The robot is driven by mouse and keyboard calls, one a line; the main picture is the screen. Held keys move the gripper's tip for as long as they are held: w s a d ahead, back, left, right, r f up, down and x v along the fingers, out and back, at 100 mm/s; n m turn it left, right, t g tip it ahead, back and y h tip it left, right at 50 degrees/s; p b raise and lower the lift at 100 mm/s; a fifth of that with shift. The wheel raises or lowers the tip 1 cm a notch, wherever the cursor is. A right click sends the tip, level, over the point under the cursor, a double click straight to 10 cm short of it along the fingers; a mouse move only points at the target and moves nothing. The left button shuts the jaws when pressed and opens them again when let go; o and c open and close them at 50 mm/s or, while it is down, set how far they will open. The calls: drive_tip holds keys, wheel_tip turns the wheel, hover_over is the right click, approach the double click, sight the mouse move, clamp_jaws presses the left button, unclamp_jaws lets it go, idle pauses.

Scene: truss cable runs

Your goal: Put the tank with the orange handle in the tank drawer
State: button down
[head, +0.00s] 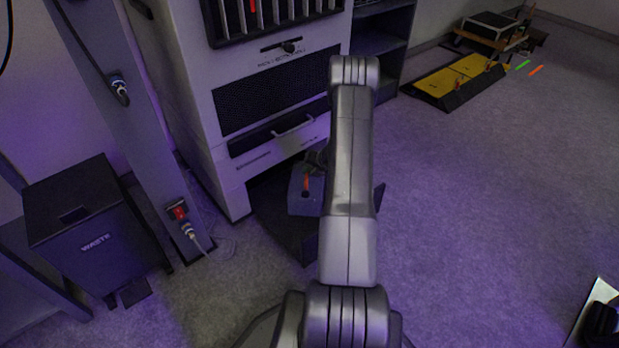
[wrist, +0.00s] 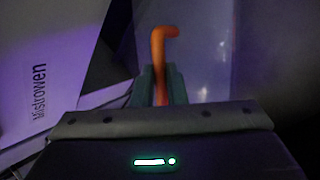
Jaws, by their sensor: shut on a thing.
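The tank (head: 305,193) is a bluish-grey box with an orange handle (head: 306,183), low in front of the grey cabinet in the head view. My forearm hides its right side. In the wrist view the orange handle (wrist: 158,45) stands up between the two fingers of my gripper (wrist: 161,84), which is shut on it. The pale, see-through tank body (wrist: 205,45) shows behind. A dark drawer-like recess with a bar handle (head: 293,126) is low on the cabinet front. I cannot tell whether it is the tank drawer. A dark flat-sided shape (head: 270,205) surrounds the tank's lower part.
The grey cabinet (head: 185,100) fills the upper left. A grey post (head: 115,125) with plugs and a cable, and a dark waste bin (head: 90,225), stand left. A yellow-black ramp (head: 455,80) lies at the back right.

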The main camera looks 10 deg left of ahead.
sight(310, 180)
drive_tip(key=shift+f+b, duration=0.75)
drive_tip(key=shift+f, duration=0.95)
drive_tip(key=shift+f, duration=0.15)
drive_tip(key=c, duration=1.5)
unclamp_jaws()
drive_tip(key=shift+o, duration=0.2)
drive_tip(key=shift+r, duration=0.35)
drive_tip(key=p+v, duration=0.3)
drive_tip(key=v, duration=0.8)
drive_tip(key=shift+s+d+r+p, duration=0.2)
drive_tip(key=shift+d+p, duration=0.1)
drive_tip(key=shift+p, duration=0.1)
